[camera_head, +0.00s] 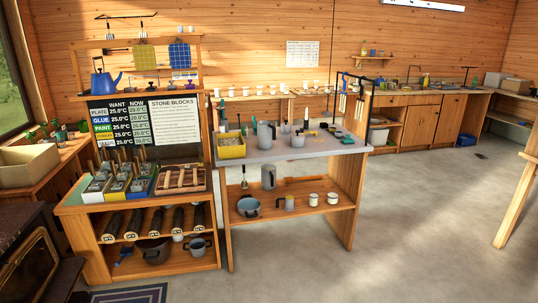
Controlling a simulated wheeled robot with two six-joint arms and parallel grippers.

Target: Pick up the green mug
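I cannot make out a green mug for sure in the head view. A small green item (347,140) lies near the right end of the grey-topped workbench (262,154), too small to identify. Two pale mugs (314,199) stand on the bench's lower shelf. Several small white cups stand in a row on the ledge along the back wall. Neither of my grippers shows.
A stove (30,255) is at the lower left. The concrete floor (410,235) to the right is clear.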

